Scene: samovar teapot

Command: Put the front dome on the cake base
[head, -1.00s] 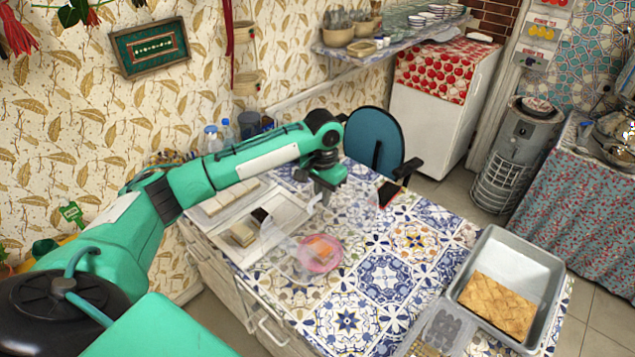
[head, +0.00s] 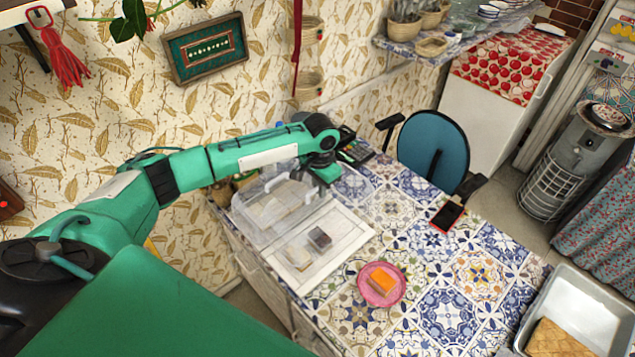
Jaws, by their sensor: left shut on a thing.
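My left gripper (head: 325,172) is above the far part of the table, beyond the cake base, and shut on the clear front dome (head: 357,185). The dome is see-through, so its outline is faint and its exact tilt is hard to tell. The cake base (head: 342,243) is a pale tray. Its near part is bare around a white piece (head: 297,257) and a dark brown piece (head: 319,239). Another clear cover (head: 250,218) stands over the far left part of the base. The front dome is apart from the near part of the base. My right gripper is out of view.
A pink plate (head: 369,293) with an orange cake piece (head: 382,282) sits right of the base. A phone (head: 447,216) lies near the far edge. A metal pan (head: 590,305) stands at the right. A blue chair (head: 434,145) is behind the table. The tiled middle is clear.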

